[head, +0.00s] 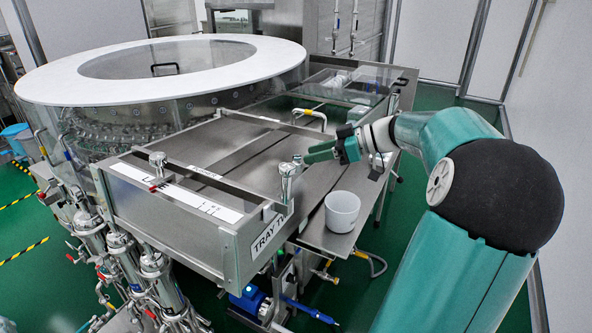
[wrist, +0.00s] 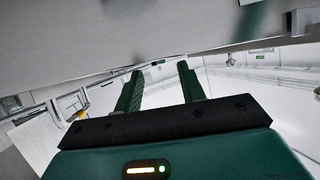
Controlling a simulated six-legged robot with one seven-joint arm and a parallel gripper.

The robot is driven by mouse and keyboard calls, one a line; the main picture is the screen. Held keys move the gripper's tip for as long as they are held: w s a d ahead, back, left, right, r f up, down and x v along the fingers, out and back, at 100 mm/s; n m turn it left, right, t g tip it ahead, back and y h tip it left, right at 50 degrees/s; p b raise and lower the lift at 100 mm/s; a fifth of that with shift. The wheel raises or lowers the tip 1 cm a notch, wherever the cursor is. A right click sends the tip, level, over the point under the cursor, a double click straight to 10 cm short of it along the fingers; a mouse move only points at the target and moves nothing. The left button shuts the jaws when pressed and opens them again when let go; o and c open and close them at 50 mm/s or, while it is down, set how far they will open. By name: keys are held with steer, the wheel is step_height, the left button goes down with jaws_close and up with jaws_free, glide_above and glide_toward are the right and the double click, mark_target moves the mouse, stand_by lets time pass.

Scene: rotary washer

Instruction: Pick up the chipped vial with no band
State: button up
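My gripper (head: 312,153) reaches left over the right part of the steel tray table in the head view. In the wrist view its two green fingers (wrist: 160,70) stand apart with nothing clearly held between them. A small shiny upright thing (head: 297,161) stands just left of the fingertips, beside a steel post. It is too small to tell whether it is a vial. No chipped vial or band can be made out in either view.
A white tub (head: 342,211) stands on the side shelf below my gripper. A steel post (head: 287,182) rises at the near tray corner, and another post (head: 158,166) stands further left. The round washer (head: 160,75) with a white rim fills the back left.

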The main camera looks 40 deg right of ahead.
mark_target(297, 156)
steer(key=x, duration=0.5)
steer(key=shift+w, duration=0.25)
steer(key=shift+c, duration=0.4)
jaws_close()
